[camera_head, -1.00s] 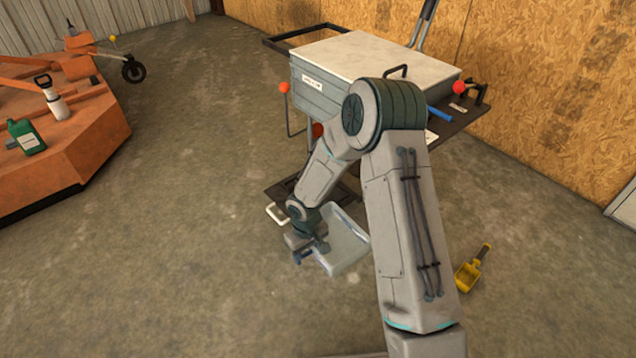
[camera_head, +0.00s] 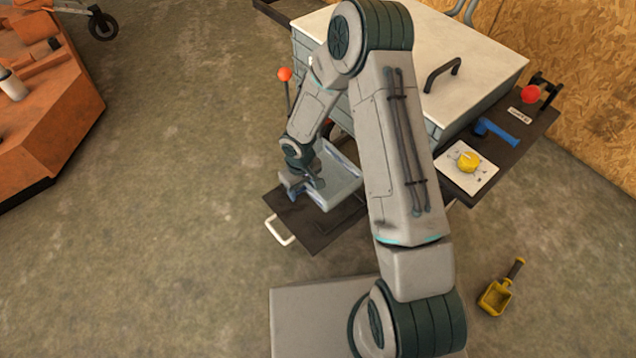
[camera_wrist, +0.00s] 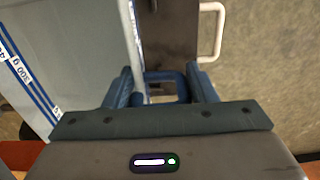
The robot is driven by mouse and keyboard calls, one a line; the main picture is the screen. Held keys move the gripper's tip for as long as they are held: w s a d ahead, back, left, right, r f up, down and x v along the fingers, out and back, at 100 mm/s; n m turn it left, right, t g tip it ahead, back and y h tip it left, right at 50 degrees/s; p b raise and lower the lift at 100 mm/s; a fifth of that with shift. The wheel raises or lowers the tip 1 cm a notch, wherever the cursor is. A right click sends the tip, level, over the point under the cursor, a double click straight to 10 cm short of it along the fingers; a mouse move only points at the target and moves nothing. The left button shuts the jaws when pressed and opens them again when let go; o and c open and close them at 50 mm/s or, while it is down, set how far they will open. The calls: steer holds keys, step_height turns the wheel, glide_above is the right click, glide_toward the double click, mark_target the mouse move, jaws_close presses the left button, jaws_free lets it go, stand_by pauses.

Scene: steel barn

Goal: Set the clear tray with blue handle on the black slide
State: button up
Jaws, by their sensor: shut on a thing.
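The clear tray (camera_head: 343,183) with its blue handle is in my gripper (camera_head: 303,186), at the tray's left side in the head view. The wrist view shows my gripper (camera_wrist: 163,88) shut on the blue handle (camera_wrist: 165,84), with the tray's wall (camera_wrist: 75,50) and its printed scale at left. The black slide (camera_head: 318,226) is a dark flat shelf with a white pull handle (camera_head: 280,231) at its front. The tray is over the slide in the head view; whether it touches the slide I cannot tell. My arm hides part of both.
A grey cabinet with a white top (camera_head: 455,65) stands behind. Its dark side shelf holds a white card with a yellow thing (camera_head: 468,161) and a blue tool (camera_head: 494,129). A yellow scoop (camera_head: 495,297) lies on the floor at right. An orange machine (camera_head: 50,110) stands at left.

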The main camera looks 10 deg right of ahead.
step_height(320, 180, down, 10)
steer(key=b, duration=0.4)
steer(key=shift+r, duration=0.1)
steer(key=o, duration=0.8)
steer(key=shift+f+b, duration=0.25)
steer(key=shift+b, duration=0.05)
steer(key=shift+c, duration=0.2)
steer(key=o, duration=0.4)
steer(key=shift+r, duration=0.1)
